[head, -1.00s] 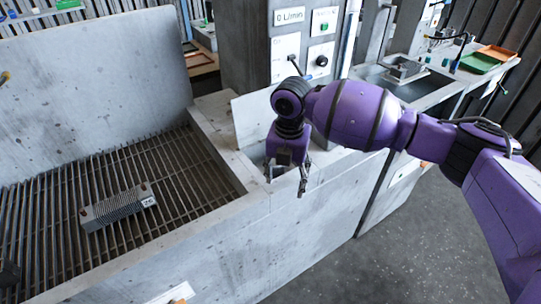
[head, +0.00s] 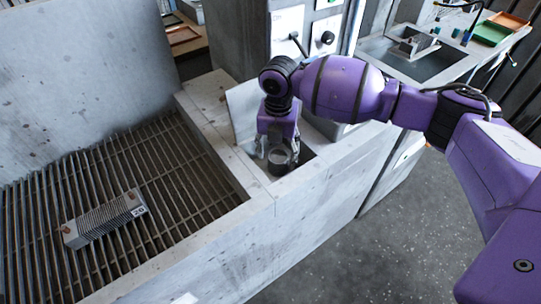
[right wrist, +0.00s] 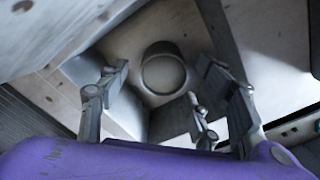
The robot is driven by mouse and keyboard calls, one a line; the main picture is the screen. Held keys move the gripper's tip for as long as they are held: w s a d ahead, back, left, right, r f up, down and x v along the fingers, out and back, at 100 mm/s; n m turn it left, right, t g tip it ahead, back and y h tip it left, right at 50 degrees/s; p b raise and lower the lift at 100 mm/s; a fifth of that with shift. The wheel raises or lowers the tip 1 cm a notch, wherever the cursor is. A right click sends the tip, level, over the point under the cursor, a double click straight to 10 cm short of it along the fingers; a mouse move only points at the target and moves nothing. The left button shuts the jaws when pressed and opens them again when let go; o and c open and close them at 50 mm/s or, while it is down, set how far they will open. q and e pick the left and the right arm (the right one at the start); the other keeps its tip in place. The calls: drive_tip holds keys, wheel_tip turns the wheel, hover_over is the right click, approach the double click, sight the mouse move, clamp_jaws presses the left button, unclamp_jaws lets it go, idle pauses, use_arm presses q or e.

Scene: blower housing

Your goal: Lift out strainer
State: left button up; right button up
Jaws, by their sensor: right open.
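A round grey cup-like part (head: 281,160), which looks like the strainer, sits in a rectangular opening in the concrete ledge. In the right wrist view its round rim (right wrist: 163,72) shows at the bottom of the pit. My right gripper (head: 279,150) points down into the opening, right at the strainer. Its fingers are spread and empty in the right wrist view (right wrist: 168,84), with the rim showing between and beyond them. Whether they touch it I cannot tell. My left gripper is not in view.
A pale plate (head: 243,112) leans upright at the opening's left side. A grated basin (head: 165,185) at left holds a finned metal block (head: 104,218). A concrete pillar (head: 240,45) with panels stands behind. A sink (head: 422,62) and trays are at back right.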

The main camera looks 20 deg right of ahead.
sight(277, 156)
wheel_tip(277, 156, down, 3)
drive_tip(key=shift+r, duration=0.15)
drive_tip(key=shift+f, duration=0.25)
drive_tip(key=c, duration=1.3)
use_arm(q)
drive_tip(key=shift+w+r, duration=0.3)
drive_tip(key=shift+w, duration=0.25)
use_arm(e)
drive_tip(key=shift+r, duration=0.1)
drive_tip(key=shift+r, duration=0.2)
drive_tip(key=r, duration=0.3)
drive_tip(key=shift+s+a+r, duration=0.1)
drive_tip(key=shift+a+r, duration=0.1)
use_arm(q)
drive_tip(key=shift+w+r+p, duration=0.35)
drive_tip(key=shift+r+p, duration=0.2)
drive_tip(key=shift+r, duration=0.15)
use_arm(e)
drive_tip(key=s+a+r, duration=0.5)
drive_tip(key=s+r, duration=0.1)
drive_tip(key=s, duration=0.1)
drive_tip(key=s+a+r, duration=0.3)
drive_tip(key=shift+s+a, duration=0.25)
drive_tip(key=shift+a, duration=0.05)
